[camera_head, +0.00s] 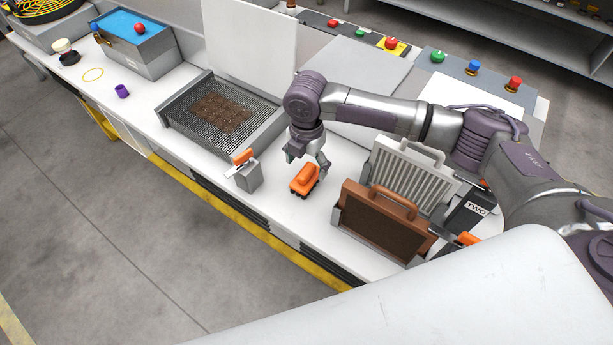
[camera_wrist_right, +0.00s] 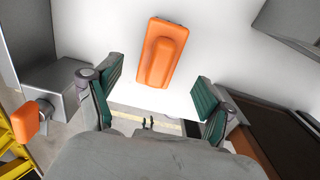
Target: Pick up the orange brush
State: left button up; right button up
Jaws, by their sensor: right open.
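The orange brush (camera_head: 305,179) lies on the white bench top, with dark bristles along its lower edge. It also shows in the right wrist view (camera_wrist_right: 163,53), ahead of the fingertips and roughly between them. My right gripper (camera_head: 307,158) is open and empty, just above and behind the brush in the head view. Its two green-padded fingers stand wide apart in the right wrist view (camera_wrist_right: 155,93). I see no contact between the fingers and the brush. My left gripper is not in view.
A grey block holder with an orange-handled tool (camera_head: 243,157) stands left of the brush. A brown panel with a handle (camera_head: 385,222) and a grey ribbed panel (camera_head: 408,175) stand right. A mesh tray (camera_head: 190,125) lies further left. The bench's front edge is close to the brush.

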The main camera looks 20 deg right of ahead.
aim_at(307, 170)
jog(key=shift+w+f+p, duration=0.1)
jog(key=shift+f+p, duration=0.55)
jog(key=shift+f, duration=2.2)
jog(key=c, duration=1.3)
